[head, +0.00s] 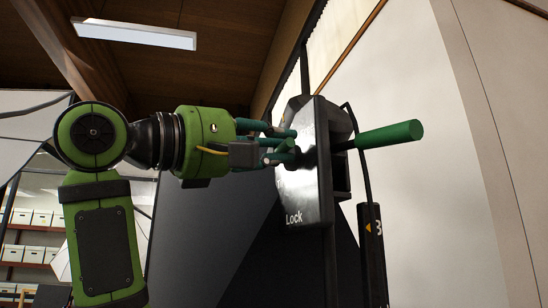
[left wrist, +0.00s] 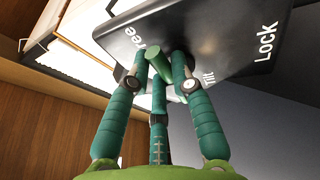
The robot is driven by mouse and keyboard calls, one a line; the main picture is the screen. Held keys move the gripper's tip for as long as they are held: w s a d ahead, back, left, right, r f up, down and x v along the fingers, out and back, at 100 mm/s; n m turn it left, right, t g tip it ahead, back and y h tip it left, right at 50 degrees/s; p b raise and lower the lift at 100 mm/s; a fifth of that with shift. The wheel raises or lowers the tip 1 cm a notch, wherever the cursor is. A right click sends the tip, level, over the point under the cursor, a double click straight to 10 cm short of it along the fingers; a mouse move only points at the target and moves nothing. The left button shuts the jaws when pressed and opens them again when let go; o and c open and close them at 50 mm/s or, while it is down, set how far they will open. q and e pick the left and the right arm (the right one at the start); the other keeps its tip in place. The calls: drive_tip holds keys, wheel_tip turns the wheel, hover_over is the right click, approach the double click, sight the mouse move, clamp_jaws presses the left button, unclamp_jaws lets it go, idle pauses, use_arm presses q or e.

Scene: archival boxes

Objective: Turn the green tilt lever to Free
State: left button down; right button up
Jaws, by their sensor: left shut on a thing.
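A black plate (head: 310,190) stands upright, with "Lock" at its lower edge in the head view. The left wrist view shows the same plate (left wrist: 235,40) with the words Free, Tilt and Lock in white. The green tilt lever (left wrist: 159,66) is a short cylinder at the plate's face. It lies nearer the word Free than the word Lock. My left gripper (head: 292,145), with teal fingers, is at the plate, shut on the lever. In the left wrist view its fingers (left wrist: 163,72) are around the lever and partly hide it. My right gripper is not in view.
A thick green bar (head: 390,135) sticks out to the right behind the plate. A black pendant (head: 372,250) with a cable hangs below it. A pale wall panel (head: 430,70) is at the right. Shelves with boxes (head: 42,217) stand far off at lower left.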

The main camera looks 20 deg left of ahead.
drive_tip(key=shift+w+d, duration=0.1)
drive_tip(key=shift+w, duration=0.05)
use_arm(q)
drive_tip(key=c, duration=1.1)
unclamp_jaws()
drive_tip(key=shift+w, duration=0.15)
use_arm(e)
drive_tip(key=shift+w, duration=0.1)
use_arm(q)
drive_tip(key=shift+a, duration=0.1)
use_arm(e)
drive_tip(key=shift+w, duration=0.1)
use_arm(q)
drive_tip(key=v, duration=0.7)
drive_tip(key=shift+s+a, duration=0.15)
drive_tip(key=shift+s, duration=0.05)
